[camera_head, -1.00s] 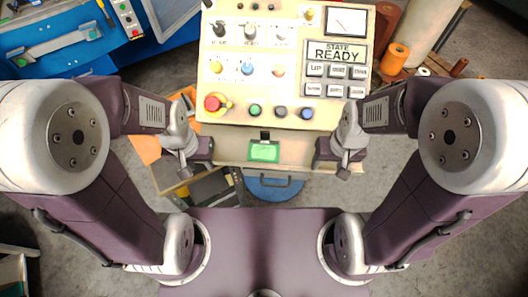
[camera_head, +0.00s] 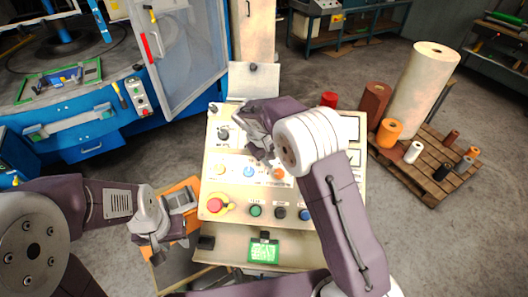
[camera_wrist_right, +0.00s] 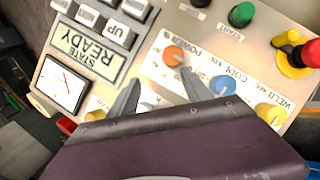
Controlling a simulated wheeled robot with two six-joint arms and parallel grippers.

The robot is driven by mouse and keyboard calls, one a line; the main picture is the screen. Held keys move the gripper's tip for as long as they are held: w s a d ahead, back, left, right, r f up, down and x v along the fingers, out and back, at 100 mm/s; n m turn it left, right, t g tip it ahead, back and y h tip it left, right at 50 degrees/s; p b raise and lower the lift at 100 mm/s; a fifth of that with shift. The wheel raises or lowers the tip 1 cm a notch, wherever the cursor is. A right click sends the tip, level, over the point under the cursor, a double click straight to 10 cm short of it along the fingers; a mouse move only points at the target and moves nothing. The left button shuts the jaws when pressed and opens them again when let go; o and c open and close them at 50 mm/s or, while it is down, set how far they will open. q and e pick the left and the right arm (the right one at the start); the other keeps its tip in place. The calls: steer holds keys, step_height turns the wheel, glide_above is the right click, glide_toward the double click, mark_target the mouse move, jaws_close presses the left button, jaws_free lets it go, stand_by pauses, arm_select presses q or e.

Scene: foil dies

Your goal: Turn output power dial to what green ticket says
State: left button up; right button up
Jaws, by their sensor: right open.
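The control panel (camera_head: 212,190) carries a lower row of yellow (camera_head: 219,169), blue (camera_head: 248,172) and orange (camera_head: 278,173) dials. In the right wrist view the panel is upside down, and the word by the orange dial (camera_wrist_right: 173,55) seems to read POWER. My right gripper (camera_wrist_right: 162,77) is open and empty, its fingers above the panel near the orange and blue dials, with no clear contact. It hides part of the upper dial row. The green ticket (camera_head: 263,252) hangs at the panel's front; its small print is unreadable. My left gripper (camera_head: 165,220) is left of the panel.
A red mushroom button (camera_head: 215,205) and green (camera_head: 256,211), black and blue push buttons line the panel's front edge. A display reading STATE READY (camera_wrist_right: 88,52) and a gauge (camera_wrist_right: 65,82) are beside the dials. A pallet with rolls (camera_head: 430,160) stands right.

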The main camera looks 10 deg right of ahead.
mark_target(279, 173)
steer(key=s+a, duration=0.2)
steer(key=s, duration=0.2)
steer(key=shift+n, duration=0.3)
steer(key=p+x, duration=0.1)
steer(key=x, duration=0.2)
steer(key=w+p+x, duration=0.1)
steer(key=x, duration=0.2)
steer(key=p+x, duration=0.2)
steer(key=x, duration=0.1)
steer(key=shift+w+a+r, duration=0.1)
steer(key=shift+w+a, duration=0.05)
steer(key=shift+w, duration=0.1)
steer(key=shift+s, duration=0.1)
steer(key=shift+s+f, duration=0.25)
steer(key=shift+w+f, duration=0.1)
steer(key=shift+w, duration=0.15)
steer(key=c, duration=1)
arm_select(q)
steer(key=r, duration=0.3)
steer(key=s+r, duration=0.1)
steer(key=r, duration=0.1)
steer(key=shift+s+r, duration=0.2)
steer(key=shift+r, duration=0.2)
arm_select(e)
jaws_close()
